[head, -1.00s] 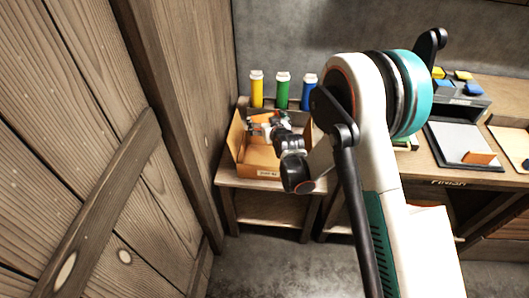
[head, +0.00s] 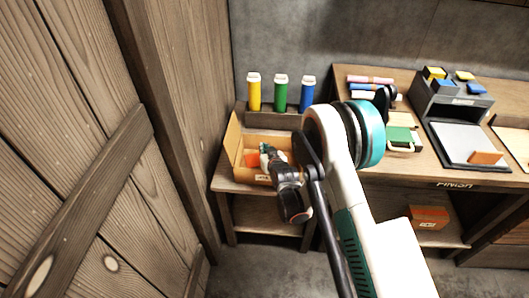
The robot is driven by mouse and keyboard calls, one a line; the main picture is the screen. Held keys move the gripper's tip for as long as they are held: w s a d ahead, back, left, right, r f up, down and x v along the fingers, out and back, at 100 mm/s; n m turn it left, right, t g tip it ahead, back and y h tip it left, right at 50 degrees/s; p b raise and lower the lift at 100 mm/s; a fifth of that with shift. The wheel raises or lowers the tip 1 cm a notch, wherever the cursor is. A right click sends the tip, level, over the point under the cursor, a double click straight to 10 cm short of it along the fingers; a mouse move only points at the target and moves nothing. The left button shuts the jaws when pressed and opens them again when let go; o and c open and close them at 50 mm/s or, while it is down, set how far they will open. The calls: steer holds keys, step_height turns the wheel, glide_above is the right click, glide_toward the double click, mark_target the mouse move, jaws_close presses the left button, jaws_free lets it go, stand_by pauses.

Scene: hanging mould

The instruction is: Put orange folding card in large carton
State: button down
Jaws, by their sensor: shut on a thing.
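The large carton (head: 232,146) is an open cardboard box on the wooden side table, left of centre in the head view. My gripper (head: 262,156) reaches down into it from the right, behind my dark wrist. It is shut on a small orange piece, seemingly the orange folding card (head: 252,160), inside the carton's walls. Its lower edge and the fingertips are partly hidden, so I cannot tell whether it touches the carton's floor. Another orange card (head: 486,157) stands on the grey board at the right.
Yellow (head: 254,93), green (head: 281,94) and blue (head: 308,95) canisters stand behind the carton. A wooden wall (head: 175,110) rises close on the left. A grey organiser (head: 452,103) stands on the right bench, and an orange-brown box (head: 429,216) on the shelf below.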

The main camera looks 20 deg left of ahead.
steer(key=shift+f, duration=0.5)
steer(key=c, duration=2.3)
jaws_free()
steer(key=o, duration=2.3)
